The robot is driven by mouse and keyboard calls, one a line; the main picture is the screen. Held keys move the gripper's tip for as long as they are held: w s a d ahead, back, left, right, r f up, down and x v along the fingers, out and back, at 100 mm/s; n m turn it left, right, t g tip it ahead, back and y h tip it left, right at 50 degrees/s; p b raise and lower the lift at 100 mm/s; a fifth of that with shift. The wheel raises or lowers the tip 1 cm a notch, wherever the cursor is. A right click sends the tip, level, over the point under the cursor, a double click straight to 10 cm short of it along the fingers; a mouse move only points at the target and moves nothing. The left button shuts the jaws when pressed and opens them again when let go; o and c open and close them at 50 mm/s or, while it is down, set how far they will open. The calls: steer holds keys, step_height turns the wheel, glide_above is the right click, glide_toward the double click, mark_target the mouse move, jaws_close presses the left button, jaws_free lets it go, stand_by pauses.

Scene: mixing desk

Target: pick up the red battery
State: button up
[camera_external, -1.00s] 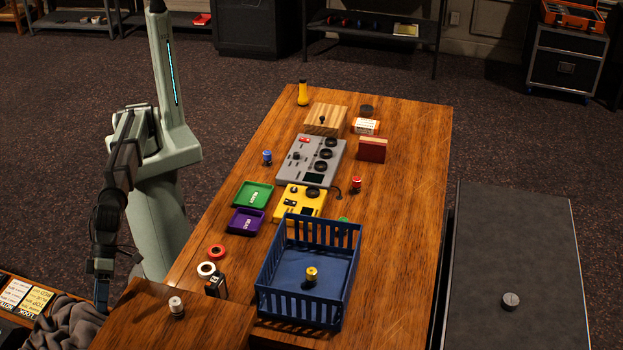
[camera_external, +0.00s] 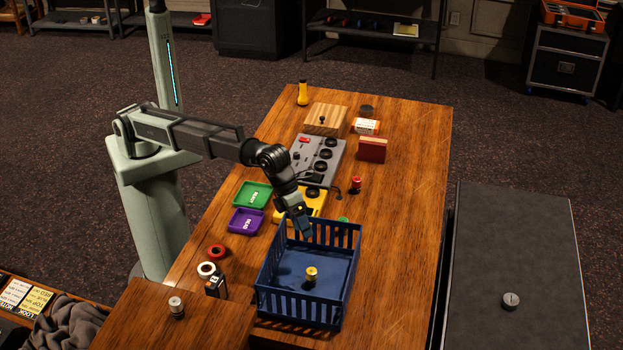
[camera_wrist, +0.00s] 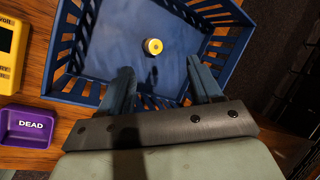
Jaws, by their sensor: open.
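The red battery (camera_external: 356,185) is a small upright red cylinder on the wooden table, right of the grey mixing panel, in the external view. It does not show in the wrist view. My gripper (camera_external: 305,230) hangs near the far side of the blue basket, left of and nearer the camera than the red battery. In the wrist view my gripper (camera_wrist: 163,82) has its two blue fingers apart, with nothing between them, above the basket. A black cable lies beside the red battery.
The blue basket (camera_external: 352,262) holds a yellow battery (camera_external: 311,274), also seen in the wrist view (camera_wrist: 153,46). The grey panel (camera_external: 297,173), yellow device (camera_external: 289,204), green tray (camera_external: 253,194) and purple tray (camera_external: 246,221) lie left. A dark red block (camera_external: 372,149) stands behind the red battery. Table to its right is clear.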

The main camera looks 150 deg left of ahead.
steer(key=s+a+f+g, duration=0.1)
steer(key=s+a+g, duration=0.1)
steer(key=s+a, duration=0.65)
steer(key=s+a+f+g, duration=0.1)
steer(key=s+a, duration=0.2)
steer(key=a, duration=1)
steer(key=n+g, duration=0.1)
steer(key=g, duration=0.1)
glide_toward(357, 179)
steer(key=f, duration=0.6)
steer(key=shift+a+f, duration=0.3)
steer(key=shift+f, duration=0.1)
steer(key=shift+s+a+f, duration=0.1)
steer(key=shift+a+f, duration=0.1)
steer(key=shift+f, duration=0.65)
steer(key=shift+a+f, duration=0.2)
steer(key=shift+f, duration=0.65)
steer(key=shift+s+a+f, duration=0.1)
steer(key=shift+a+f, duration=0.1)
steer(key=shift+f, duration=0.65)
steer(key=shift+c, duration=0.3)
jaws_close()
